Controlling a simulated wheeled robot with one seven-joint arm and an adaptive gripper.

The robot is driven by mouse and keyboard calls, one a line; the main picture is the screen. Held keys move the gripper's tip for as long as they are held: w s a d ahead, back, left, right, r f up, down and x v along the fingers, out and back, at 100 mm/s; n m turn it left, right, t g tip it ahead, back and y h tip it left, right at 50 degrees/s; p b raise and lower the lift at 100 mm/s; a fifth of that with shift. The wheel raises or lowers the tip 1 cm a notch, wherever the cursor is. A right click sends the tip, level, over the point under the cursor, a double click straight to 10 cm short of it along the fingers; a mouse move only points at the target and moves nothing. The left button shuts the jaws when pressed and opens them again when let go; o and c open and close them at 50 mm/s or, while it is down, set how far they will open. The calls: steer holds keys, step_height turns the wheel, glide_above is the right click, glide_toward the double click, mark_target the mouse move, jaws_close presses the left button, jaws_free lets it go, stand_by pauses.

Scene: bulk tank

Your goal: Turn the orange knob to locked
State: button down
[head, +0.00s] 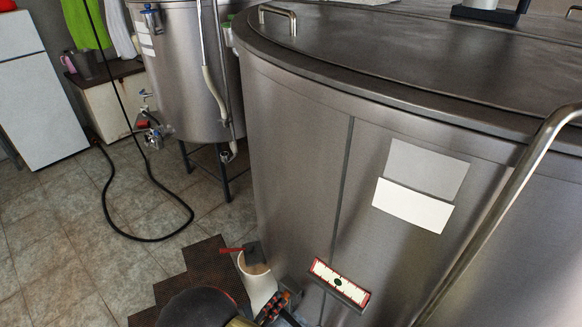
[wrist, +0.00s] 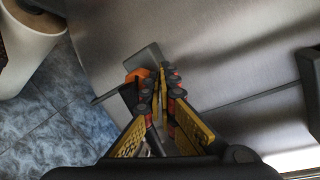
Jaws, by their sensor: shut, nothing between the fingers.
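The orange knob (wrist: 138,75) shows in the wrist view beside a grey plate on the steel tank wall, partly hidden behind my fingers. Its pointing direction cannot be read. My gripper (wrist: 160,76) is shut and empty, its fingertips just right of the knob in the picture. Whether they touch it cannot be told. In the head view my gripper (head: 281,303) is at the bottom edge, low against the large steel tank (head: 295,150). I cannot make out the knob there.
A white cylinder (head: 258,284) stands left of my gripper; it also shows in the wrist view (wrist: 24,45). A red-framed panel (head: 340,283) is on the tank to the right. A second tank (head: 185,70) and a black hose (head: 150,238) are farther left. Tiled floor lies open there.

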mark_target(282, 314)
steer(key=shift+f, duration=0.35)
stand_by(0.7)
steer(key=shift+s+d+p, duration=0.3)
steer(key=shift+d+p, duration=0.1)
steer(key=shift+p, duration=0.05)
steer(key=shift+s+d+f, duration=0.1)
steer(key=shift+d+f, duration=0.05)
steer(key=shift+d, duration=0.05)
steer(key=shift+f, duration=0.1)
steer(key=shift+s+d+f+p, duration=0.25)
steer(key=shift+s+f+p, duration=0.15)
steer(key=shift+p, duration=0.1)
stand_by(0.4)
steer(key=shift+d+r, duration=0.1)
steer(key=shift+r, duration=0.05)
steer(key=shift+s+d+r+p, duration=0.1)
steer(key=shift+d+r+p, duration=0.05)
steer(key=shift+p, duration=0.25)
steer(key=s+a, duration=0.4)
steer(key=shift+s, duration=0.3)
